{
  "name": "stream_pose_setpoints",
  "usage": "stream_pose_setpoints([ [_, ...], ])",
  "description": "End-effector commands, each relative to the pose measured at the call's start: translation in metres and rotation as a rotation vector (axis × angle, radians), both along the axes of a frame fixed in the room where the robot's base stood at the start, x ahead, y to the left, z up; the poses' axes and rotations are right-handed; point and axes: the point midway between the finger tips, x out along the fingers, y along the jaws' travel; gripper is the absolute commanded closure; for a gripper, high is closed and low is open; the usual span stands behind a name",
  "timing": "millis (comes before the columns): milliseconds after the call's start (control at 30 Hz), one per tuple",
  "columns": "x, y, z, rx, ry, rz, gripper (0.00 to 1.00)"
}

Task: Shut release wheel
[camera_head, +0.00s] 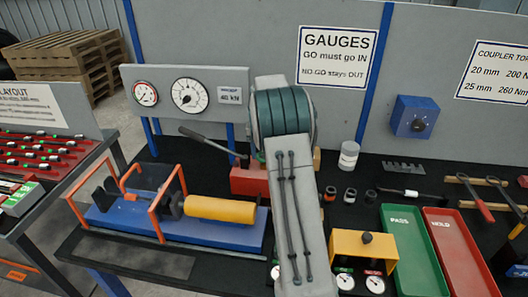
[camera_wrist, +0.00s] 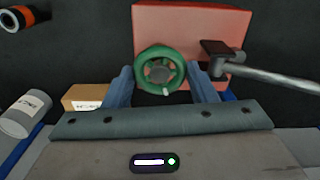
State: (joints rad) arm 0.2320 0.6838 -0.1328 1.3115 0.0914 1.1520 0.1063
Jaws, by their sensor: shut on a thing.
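The green release wheel (camera_wrist: 160,55) sits at the front of a red pump block (camera_wrist: 215,22) in the wrist view. It has a grey hub and a small pale knob at its lower rim. My gripper (camera_wrist: 161,76) has a blue finger on each side of the wheel and is shut on its rim. In the head view the red pump block (camera_head: 250,181) shows left of my arm, with a grey lever (camera_head: 208,140) rising to its left. My arm hides the gripper and most of the wheel there.
Two gauges (camera_head: 188,94) stand on a panel behind the bench. A blue press with a yellow cylinder (camera_head: 220,210) lies left. A white jar (camera_head: 349,155), a yellow gauge block (camera_head: 364,249), a green tray (camera_head: 405,240) and a red tray (camera_head: 450,245) are right of my arm.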

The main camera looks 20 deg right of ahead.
Motion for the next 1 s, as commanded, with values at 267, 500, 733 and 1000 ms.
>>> stream_pose_setpoints([
  [267, 0.0001, 0.0005, 0.0004, 0.0, 0.0, -0.193, 0.71],
  [500, -0.0001, 0.0003, 0.0003, 0.001, 0.0, -0.29, 0.71],
  [733, -0.0001, 0.0003, 0.0002, 0.001, 0.0, -0.325, 0.71],
  [1000, -0.0001, 0.0003, 0.0001, 0.001, 0.0, -0.33, 0.71],
])
